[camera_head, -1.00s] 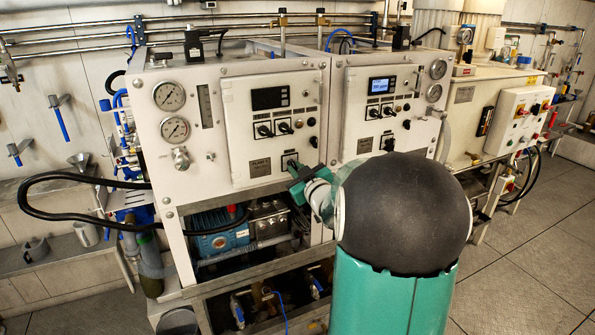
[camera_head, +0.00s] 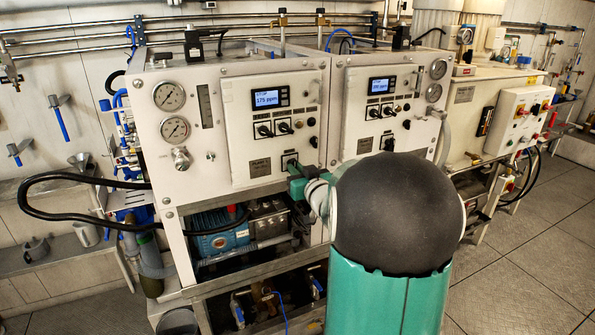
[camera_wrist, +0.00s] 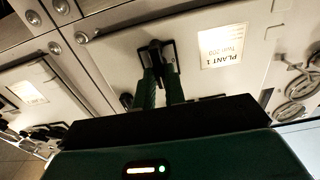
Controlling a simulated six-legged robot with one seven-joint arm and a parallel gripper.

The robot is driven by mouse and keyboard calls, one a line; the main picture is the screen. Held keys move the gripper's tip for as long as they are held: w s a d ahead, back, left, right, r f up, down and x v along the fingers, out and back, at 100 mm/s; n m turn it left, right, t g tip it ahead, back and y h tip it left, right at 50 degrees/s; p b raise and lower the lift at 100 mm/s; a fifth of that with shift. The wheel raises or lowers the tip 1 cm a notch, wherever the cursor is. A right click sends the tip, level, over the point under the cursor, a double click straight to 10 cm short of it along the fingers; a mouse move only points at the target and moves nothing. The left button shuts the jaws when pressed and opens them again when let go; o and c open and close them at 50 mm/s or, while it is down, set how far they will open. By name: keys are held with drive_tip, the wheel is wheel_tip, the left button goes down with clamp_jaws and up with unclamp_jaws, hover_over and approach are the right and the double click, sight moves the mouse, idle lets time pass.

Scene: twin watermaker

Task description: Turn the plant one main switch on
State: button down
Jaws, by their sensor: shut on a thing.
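The plant one main switch is a black rotary handle (camera_wrist: 155,46) on a dark base, low on the white plant one door (camera_head: 238,130). My gripper (camera_wrist: 158,68) is shut on this handle, one green finger on each side. In the head view, my gripper (camera_head: 294,172) is at the bottom of the door and hides most of the switch. A "PLANT 1" label (camera_wrist: 222,46) is beside the switch in the wrist view. The plant one display (camera_head: 269,98) is lit blue and reads 175 ppm.
Two black selector knobs (camera_head: 273,129) sit above the switch. The plant two panel (camera_head: 350,125) stands to the right, its display (camera_head: 382,85) also lit. A black hose (camera_head: 60,180) loops out at the left. The floor (camera_head: 530,250) at the right is clear.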

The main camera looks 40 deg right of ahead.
drive_tip(key=c, duration=1.5)
unclamp_jaws()
drive_tip(key=shift+o, duration=0.2)
drive_tip(key=shift+s, duration=0.1)
drive_tip(key=v, duration=1.3)
drive_tip(key=shift+s+a, duration=0.15)
drive_tip(key=shift+s, duration=0.15)
drive_tip(key=w+a+g, duration=0.1)
drive_tip(key=a+g, duration=0.5)
drive_tip(key=a, duration=0.9)
drive_tip(key=s+a+f+n+g+y, duration=0.1)
drive_tip(key=s+a+g+y, duration=0.1)
drive_tip(key=s+a, duration=0.4)
drive_tip(key=s+a+f+n+g+y, duration=0.2)
drive_tip(key=s+a, duration=0.3)
drive_tip(key=a, duration=0.6)
drive_tip(key=shift+s+g+y, duration=0.4)
drive_tip(key=shift+g+y, duration=0.1)
drive_tip(key=shift+g, duration=0.4)
